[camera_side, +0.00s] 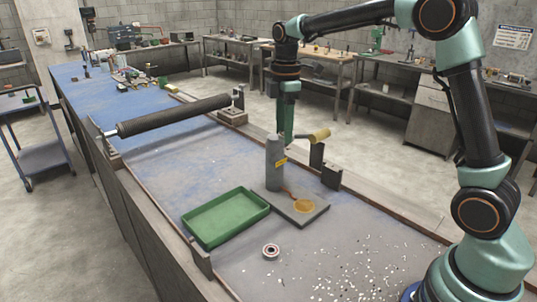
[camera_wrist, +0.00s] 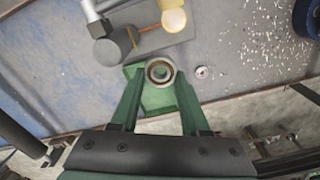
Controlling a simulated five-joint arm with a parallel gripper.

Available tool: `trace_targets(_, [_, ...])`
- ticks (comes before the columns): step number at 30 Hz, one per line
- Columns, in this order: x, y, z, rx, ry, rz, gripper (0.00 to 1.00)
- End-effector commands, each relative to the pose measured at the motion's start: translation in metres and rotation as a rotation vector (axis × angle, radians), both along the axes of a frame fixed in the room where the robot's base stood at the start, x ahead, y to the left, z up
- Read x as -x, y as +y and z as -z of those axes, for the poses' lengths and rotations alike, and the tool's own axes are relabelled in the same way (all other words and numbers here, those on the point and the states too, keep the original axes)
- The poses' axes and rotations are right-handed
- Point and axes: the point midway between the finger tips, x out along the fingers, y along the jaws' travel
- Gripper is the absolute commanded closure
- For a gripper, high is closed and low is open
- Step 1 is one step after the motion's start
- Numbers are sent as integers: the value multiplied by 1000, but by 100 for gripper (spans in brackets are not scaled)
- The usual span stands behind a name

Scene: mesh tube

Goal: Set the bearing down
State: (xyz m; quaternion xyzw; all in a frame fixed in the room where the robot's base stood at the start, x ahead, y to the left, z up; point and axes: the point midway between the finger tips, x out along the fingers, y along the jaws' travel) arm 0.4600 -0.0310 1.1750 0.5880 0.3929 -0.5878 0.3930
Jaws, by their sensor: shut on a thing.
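My gripper (camera_side: 286,138) hangs over the bench, behind a grey cylinder in the side view. In the wrist view, my gripper's two green fingers (camera_wrist: 159,80) are shut on a bearing (camera_wrist: 149,72), a brownish metal ring between the fingertips. I cannot make out this held bearing in the side view. In the wrist view it overlaps the green tray (camera_wrist: 145,102) beyond it. The tray (camera_side: 193,231) appears empty in the side view. A second bearing (camera_side: 265,251) lies flat on the bench to the tray's right, also seen in the wrist view (camera_wrist: 202,71).
The grey cylinder (camera_side: 273,165) stands on a dark plate with a yellow disc (camera_side: 303,206). A long black roller (camera_side: 175,115) spans the bench. White chips (camera_side: 365,272) litter the front right.

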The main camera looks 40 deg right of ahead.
Motion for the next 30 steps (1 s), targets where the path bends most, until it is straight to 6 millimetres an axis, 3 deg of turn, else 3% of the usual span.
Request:
trace_targets(6, [-45,51,7,0,2,-5,100])
trace_targets(13, [-67,88,14,0,1,-2,100])
trace_targets(20, [-72,97,30,0,4,1,100])
trace_targets(30, [-71,97,111,0,7,1,100])
